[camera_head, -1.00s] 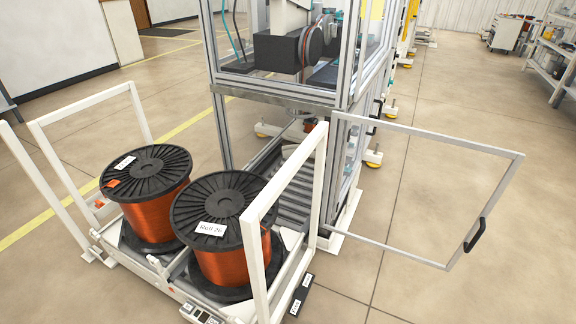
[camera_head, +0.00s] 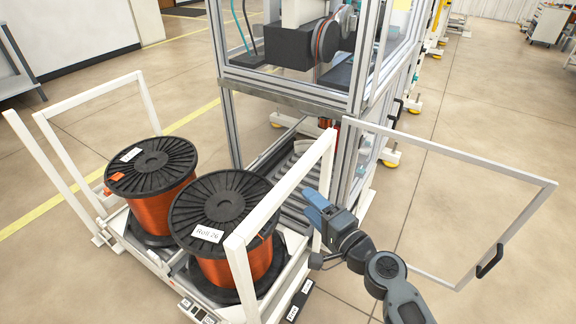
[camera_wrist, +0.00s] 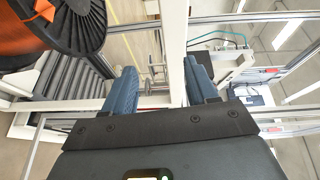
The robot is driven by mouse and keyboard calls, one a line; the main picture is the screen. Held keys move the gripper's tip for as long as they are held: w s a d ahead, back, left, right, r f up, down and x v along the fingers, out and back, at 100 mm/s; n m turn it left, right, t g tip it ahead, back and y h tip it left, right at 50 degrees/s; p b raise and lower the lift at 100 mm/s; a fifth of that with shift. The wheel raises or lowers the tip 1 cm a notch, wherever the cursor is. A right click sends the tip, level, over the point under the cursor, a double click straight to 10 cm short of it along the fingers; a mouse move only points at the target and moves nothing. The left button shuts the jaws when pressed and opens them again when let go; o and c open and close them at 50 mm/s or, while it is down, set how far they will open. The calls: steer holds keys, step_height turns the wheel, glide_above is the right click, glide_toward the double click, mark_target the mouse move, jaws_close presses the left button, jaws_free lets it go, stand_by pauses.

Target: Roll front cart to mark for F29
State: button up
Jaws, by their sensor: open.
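The cart (camera_head: 178,284) is a low white frame with upright end rails, standing at the front of the machine. It carries two black-flanged spools of copper wire: a right spool (camera_head: 222,215) labelled "Roll 26" and a left spool (camera_head: 152,180) with a label I cannot read. My gripper (camera_head: 315,205) is beside the cart's right white rail (camera_head: 290,195), near the machine's roller bed. In the wrist view my gripper (camera_wrist: 160,88) is open with its blue fingers apart, and a white upright shows between them. I cannot tell whether they touch it. No floor mark is identifiable.
The machine frame (camera_head: 290,95) with clear panels stands behind the cart. Its open framed door (camera_head: 490,170) juts right, close behind my arm. Roller bed (camera_head: 290,165) is below the machine. Open floor (camera_head: 500,110) lies to the right.

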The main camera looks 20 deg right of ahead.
mark_target(289, 175)
steer(key=w, duration=0.1)
steer(key=w+r, duration=0.1)
steer(key=w, duration=0.1)
steer(key=shift+w+r+m+y, duration=0.2)
steer(key=shift+r+m+y, duration=0.1)
steer(key=shift+r+y, duration=0.1)
steer(key=x, duration=0.7)
steer(key=shift+w+r+p, duration=0.15)
steer(key=shift+p, duration=0.15)
jaws_close()
